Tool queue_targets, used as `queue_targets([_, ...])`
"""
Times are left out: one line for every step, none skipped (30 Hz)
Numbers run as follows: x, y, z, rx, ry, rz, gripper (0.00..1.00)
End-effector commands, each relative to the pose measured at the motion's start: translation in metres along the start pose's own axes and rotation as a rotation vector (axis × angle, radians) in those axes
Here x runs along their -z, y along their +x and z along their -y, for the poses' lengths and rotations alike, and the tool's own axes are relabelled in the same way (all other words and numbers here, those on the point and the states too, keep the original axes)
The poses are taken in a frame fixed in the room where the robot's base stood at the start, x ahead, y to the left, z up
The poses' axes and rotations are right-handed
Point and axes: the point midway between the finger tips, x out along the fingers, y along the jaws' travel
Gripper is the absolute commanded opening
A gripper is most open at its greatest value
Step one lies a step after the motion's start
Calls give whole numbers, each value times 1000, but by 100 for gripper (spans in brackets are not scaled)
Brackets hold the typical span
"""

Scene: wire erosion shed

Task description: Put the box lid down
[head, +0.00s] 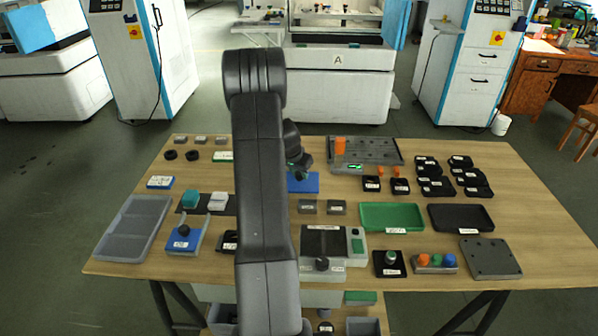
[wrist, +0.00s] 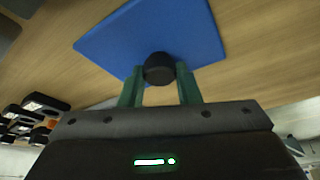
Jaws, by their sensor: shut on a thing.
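The box lid is a flat blue plate with a round black knob. In the wrist view the blue lid (wrist: 165,32) spreads beyond my fingers, over the wood. My gripper (wrist: 160,76) has its two green fingers shut on the lid's black knob, one on each side. In the head view the lid (head: 309,185) shows below my gripper (head: 300,172), near the middle of the table, partly hidden by my arm. I cannot tell whether the lid touches the table or hangs just above it.
Around the lid on the wooden table (head: 215,265) are a grey perforated plate (head: 380,151) behind right, small grey blocks (head: 337,208) in front, a green tray (head: 391,217) at front right and several black holders (head: 436,187) at right. My arm hides a strip of the table.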

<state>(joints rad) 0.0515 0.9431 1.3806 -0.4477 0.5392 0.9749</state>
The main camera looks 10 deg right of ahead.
Motion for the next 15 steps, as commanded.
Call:
queue_targets([1, -1, 0, 1, 0, -2, 6])
queue_targets([1, -1, 0, 1, 0, -2, 6])
queue_targets([1, -1, 0, 1, 0, -2, 6])
queue_targets([1, -1, 0, 1, 0, -2, 6])
queue_targets([1, -1, 0, 1, 0, -2, 6])
queue_targets([0, 0, 0, 1, 0, -2, 6])
queue_targets([0, 1, 0, 1, 0, -2, 6])
queue_targets([0, 2, 0, 1, 0, -2, 6])
queue_targets([-1, 3, 0, 1, 0, -2, 6])
queue_targets([0, 2, 0, 1, 0, -2, 34])
queue_targets([0, 1, 0, 1, 0, -1, 40])
queue_targets([0, 1, 0, 1, 0, -1, 48])
queue_targets([0, 1, 0, 1, 0, -1, 52])
queue_targets([0, 1, 0, 1, 0, -1, 52])
queue_targets([0, 1, 0, 1, 0, -1, 52])
